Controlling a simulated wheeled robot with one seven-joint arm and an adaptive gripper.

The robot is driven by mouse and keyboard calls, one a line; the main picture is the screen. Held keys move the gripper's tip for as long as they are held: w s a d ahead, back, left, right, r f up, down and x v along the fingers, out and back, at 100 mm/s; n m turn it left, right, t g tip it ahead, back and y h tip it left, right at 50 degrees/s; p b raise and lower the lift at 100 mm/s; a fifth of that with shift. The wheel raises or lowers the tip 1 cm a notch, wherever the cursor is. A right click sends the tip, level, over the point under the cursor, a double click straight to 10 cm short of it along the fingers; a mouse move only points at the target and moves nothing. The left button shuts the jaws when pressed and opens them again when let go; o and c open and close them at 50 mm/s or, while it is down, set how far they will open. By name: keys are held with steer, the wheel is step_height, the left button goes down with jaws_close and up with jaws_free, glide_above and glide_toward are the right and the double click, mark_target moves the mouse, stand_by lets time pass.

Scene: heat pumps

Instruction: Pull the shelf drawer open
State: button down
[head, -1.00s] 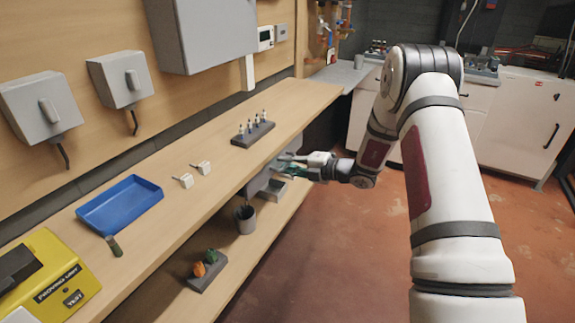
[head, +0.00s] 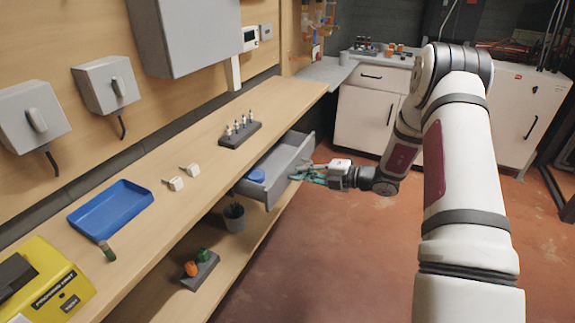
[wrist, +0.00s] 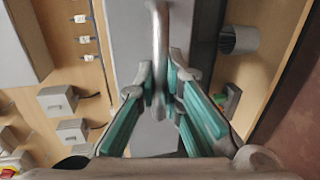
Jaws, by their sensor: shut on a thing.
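The grey shelf drawer (head: 284,168) sticks out from under the bench top in the head view, with its inside showing. A blue round thing (head: 256,176) lies in it. My gripper (head: 303,175) is at the drawer's front face. In the wrist view my gripper (wrist: 164,108) has its teal-padded fingers closed around the metal bar handle (wrist: 160,50) of the drawer. The drawer's grey front (wrist: 198,25) shows behind the handle.
The bench top (head: 185,150) holds a blue tray (head: 112,208), a yellow unit (head: 40,285) and a rack of small parts (head: 240,134). A dark cup (head: 234,217) stands on the lower shelf. The red floor (head: 345,250) to the right is clear.

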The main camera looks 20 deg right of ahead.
steer(key=f+v, duration=0.1)
steer(key=v, duration=0.6)
steer(key=shift+s+f+p, duration=0.2)
steer(key=shift+f+p, duration=0.05)
steer(key=shift+p, duration=0.2)
steer(key=shift+d, duration=0.15)
steer(key=c, duration=2)
jaws_free()
steer(key=shift+o, duration=0.2)
steer(key=shift+d, duration=0.1)
steer(key=v, duration=1.1)
steer(key=shift+s+d, duration=0.25)
steer(key=shift+s, duration=0.1)
steer(key=shift+r, duration=0.15)
